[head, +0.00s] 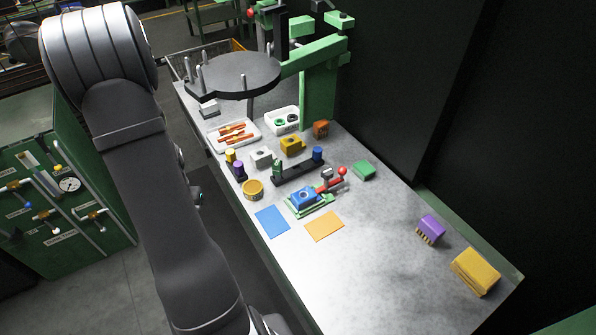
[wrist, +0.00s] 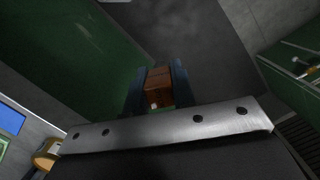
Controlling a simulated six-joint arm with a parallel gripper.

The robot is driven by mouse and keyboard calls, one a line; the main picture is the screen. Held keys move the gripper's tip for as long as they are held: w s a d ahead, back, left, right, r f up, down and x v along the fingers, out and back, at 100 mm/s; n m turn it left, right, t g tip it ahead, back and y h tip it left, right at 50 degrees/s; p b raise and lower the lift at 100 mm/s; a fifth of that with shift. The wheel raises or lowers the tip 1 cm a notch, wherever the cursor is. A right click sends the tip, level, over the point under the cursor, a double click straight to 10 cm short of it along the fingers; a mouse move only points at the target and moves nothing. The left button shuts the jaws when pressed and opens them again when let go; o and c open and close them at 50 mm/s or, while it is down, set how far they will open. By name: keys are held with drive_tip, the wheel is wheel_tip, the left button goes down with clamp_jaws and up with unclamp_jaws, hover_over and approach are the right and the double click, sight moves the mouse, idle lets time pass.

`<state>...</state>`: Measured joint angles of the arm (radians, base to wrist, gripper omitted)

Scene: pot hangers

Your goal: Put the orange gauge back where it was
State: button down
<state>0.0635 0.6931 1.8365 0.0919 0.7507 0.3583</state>
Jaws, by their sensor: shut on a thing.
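In the wrist view my gripper (wrist: 160,75) is shut on a small brown-orange block, which I take to be the orange gauge (wrist: 158,86). The block sits between the two dark blue fingers, with a small pale spot on its near face. It is held in the air, with dark floor and a green panel behind it. In the head view I cannot make out the gripper or the held block. An orange mat (head: 324,226) lies bare on the table, beside a bare blue mat (head: 272,221).
A blue block (head: 304,197) sits in a green fixture with a red-knobbed lever (head: 342,171). A yellow ring (head: 252,189), a brown-orange block (head: 320,129) and a white tray (head: 233,135) stand further back. Purple (head: 431,229) and yellow (head: 475,271) blocks lie right. The front table is clear.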

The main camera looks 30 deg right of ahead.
drive_tip(key=s+r+m+t+y, duration=0.1)
drive_tip(key=s+r+m, duration=0.65)
drive_tip(key=m, duration=0.25)
drive_tip(key=s+d+r, duration=0.1)
drive_tip(key=d+r, duration=0.2)
drive_tip(key=d, duration=0.9)
drive_tip(key=s+d+r+m, duration=0.1)
drive_tip(key=s+d+r, duration=0.1)
drive_tip(key=d, duration=1.1)
drive_tip(key=s+d+r+m, duration=0.1)
drive_tip(key=d+r, duration=0.4)
drive_tip(key=d, duration=0.8)
drive_tip(key=shift+s+d+t, duration=0.1)
drive_tip(key=shift+s+t, duration=0.2)
drive_tip(key=shift+s, duration=0.25)
approach(295, 172)
drive_tip(key=shift+w+f, duration=0.25)
drive_tip(key=shift+f, duration=0.35)
drive_tip(key=shift+w+a+f, duration=0.1)
drive_tip(key=shift+a+f, duration=0.05)
drive_tip(key=shift+a, duration=0.1)
drive_tip(key=shift+f, duration=1.95)
drive_tip(key=shift+f, duration=0.1)
drive_tip(key=shift+f, duration=0.5)
